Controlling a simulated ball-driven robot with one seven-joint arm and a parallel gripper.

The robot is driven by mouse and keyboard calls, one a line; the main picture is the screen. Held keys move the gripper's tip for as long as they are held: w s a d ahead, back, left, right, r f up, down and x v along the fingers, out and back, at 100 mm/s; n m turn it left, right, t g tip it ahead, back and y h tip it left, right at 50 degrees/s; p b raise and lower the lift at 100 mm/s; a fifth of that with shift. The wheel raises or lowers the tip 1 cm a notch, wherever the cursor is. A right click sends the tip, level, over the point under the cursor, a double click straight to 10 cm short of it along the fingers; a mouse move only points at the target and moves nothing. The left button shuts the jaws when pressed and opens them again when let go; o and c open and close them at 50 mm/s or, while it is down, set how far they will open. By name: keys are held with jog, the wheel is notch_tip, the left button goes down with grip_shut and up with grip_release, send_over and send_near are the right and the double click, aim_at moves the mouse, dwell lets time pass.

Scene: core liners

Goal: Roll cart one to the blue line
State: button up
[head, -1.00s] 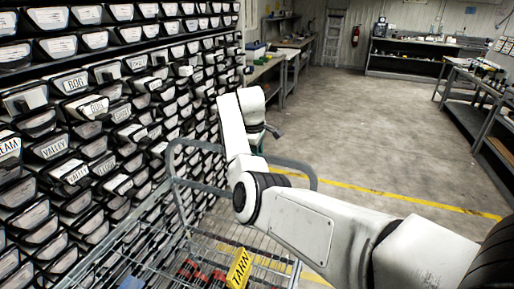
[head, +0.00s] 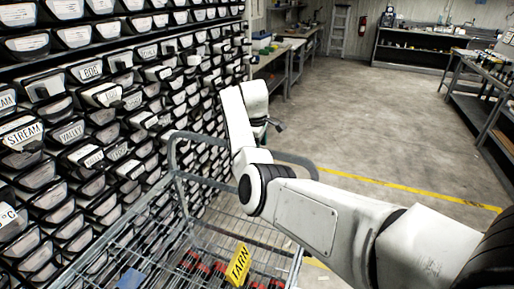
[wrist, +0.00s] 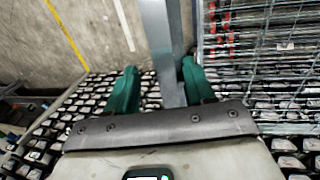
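A grey wire cart (head: 188,180) with a raised tubular handle stands in front of me; its yellow plate reads TARN (head: 238,265). No number shows on it. Red-ended pieces lie in its basket, which also shows in the wrist view (wrist: 275,60). My arm reaches over the cart, and its end is mostly hidden in the head view. In the wrist view my gripper (wrist: 160,72) has its two green fingers apart, with a grey cart bar (wrist: 162,40) between them. A gap shows beside the left finger; the right finger is close to the bar. I see no blue floor line.
A tall rack of labelled core liners (head: 100,110) runs close along the cart's left side. A yellow floor line (head: 410,187) crosses beyond the cart to the right. Open concrete floor (head: 370,120) lies ahead, with benches (head: 480,100) at right and back.

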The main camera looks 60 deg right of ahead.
jog(key=shift+w+a, duration=0.1)
jog(key=shift+a, duration=0.05)
jog(key=shift+a+r, duration=0.15)
jog(key=shift+r, duration=0.35)
jog(key=b+v, duration=0.1)
jog(key=v, duration=0.8)
jog(key=shift+r, duration=0.45)
